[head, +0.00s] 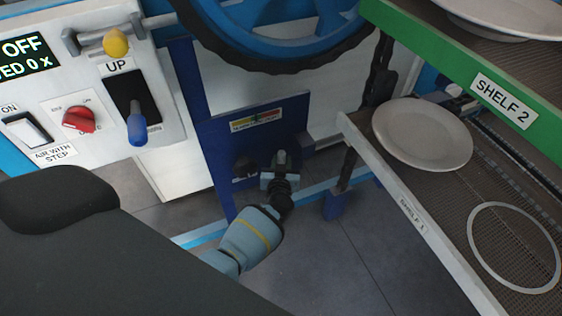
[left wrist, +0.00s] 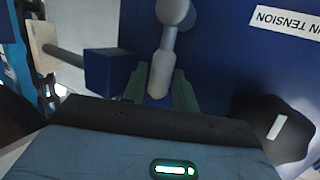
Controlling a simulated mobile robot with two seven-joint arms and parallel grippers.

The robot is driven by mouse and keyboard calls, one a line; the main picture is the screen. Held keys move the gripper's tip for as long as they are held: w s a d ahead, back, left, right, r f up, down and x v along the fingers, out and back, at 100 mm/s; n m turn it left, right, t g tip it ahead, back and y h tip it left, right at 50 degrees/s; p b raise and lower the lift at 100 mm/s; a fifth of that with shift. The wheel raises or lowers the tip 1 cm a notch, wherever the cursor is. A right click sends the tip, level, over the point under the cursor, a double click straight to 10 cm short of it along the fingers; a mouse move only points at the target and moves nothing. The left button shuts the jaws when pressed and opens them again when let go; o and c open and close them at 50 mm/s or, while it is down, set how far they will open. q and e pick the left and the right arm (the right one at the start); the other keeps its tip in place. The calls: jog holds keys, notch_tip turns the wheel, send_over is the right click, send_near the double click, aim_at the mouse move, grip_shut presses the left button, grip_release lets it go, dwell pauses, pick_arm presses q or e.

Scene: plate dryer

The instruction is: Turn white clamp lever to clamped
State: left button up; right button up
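The white clamp lever (left wrist: 162,66) is a pale grey-white handle standing out from a dark blue panel, with a round ball-like end (left wrist: 173,12) at the top of the left wrist view. My left gripper (left wrist: 160,85) has its green fingers one on each side of the handle, very close to it. I cannot tell whether both fingers touch it. In the head view my left gripper (head: 280,178) is at the blue panel (head: 217,138), below the coloured gauge label (head: 255,119), and mostly hides the lever. My right gripper is not in view.
A dark blue block with a rod (left wrist: 105,70) sits left of the lever, and a dark knob (left wrist: 285,128) lies to the right in the left wrist view. A shelf rack with a plate (head: 422,135) stands right. The control panel (head: 85,75) is left.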

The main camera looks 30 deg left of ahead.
pick_arm(q)
jog(key=o, duration=0.3)
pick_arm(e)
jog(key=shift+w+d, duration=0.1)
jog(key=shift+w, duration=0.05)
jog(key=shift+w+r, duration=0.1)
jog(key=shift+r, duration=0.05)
pick_arm(q)
jog(key=shift+s+d+r, duration=0.1)
jog(key=shift+s+d, duration=0.05)
jog(key=shift+s, duration=0.1)
jog(key=p+v, duration=0.3)
jog(key=v, duration=0.4)
jog(key=shift+s, duration=0.1)
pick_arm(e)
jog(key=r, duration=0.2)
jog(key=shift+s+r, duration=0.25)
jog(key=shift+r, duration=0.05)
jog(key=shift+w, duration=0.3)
